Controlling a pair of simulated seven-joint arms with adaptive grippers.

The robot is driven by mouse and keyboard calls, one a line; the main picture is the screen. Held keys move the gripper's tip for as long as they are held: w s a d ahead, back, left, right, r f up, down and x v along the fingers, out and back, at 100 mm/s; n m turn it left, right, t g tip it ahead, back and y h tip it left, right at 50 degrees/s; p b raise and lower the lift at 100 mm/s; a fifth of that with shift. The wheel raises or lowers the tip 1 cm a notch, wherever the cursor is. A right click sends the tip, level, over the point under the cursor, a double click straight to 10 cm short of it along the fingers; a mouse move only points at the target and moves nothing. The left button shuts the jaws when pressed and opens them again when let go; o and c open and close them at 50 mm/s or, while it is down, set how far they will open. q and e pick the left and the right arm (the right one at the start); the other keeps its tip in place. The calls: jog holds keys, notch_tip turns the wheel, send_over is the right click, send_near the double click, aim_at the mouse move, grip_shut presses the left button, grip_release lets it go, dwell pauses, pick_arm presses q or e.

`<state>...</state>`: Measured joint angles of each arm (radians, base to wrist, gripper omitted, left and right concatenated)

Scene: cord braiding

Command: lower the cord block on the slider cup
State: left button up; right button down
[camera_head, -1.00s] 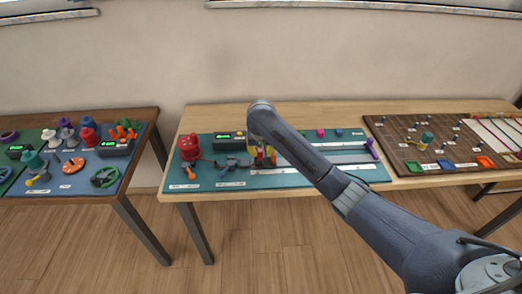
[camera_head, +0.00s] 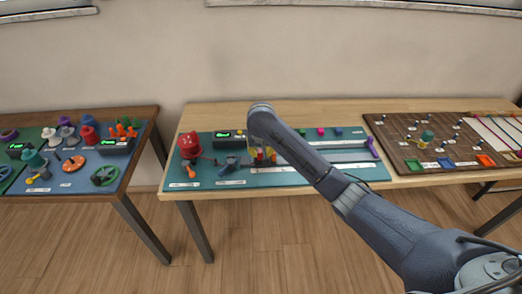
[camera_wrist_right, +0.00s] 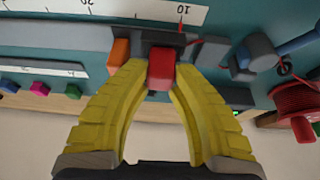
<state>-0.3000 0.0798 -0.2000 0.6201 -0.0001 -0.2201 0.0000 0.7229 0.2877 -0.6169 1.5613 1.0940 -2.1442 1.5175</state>
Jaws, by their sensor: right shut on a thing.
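My right gripper (camera_wrist_right: 158,75) has its yellow fingers closed on a red block (camera_wrist_right: 161,68), seen in the right wrist view. The block is at a dark grey cup-like holder (camera_wrist_right: 160,38) beside the ruler strip; I cannot tell whether it rests in it or is just above it. An orange block (camera_wrist_right: 120,51) stands just left of the red one. In the head view the right gripper (camera_head: 262,154) points down over the teal board (camera_head: 290,178), and its arm hides part of the board. No cord is clearly visible on the red block. My left gripper is not in view.
A red spool (camera_head: 189,145) stands at the board's left end, with a blue-grey clamp-like part (camera_head: 230,163) between it and my gripper. A display box (camera_head: 229,136) is behind. Small coloured cubes (camera_head: 320,132) lie along the back. A brown pegboard (camera_head: 440,142) is at right.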

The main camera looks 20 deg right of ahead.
jog(key=shift+f, duration=0.35)
jog(key=c, duration=1.1)
grip_release()
jog(key=shift+r, duration=3.95)
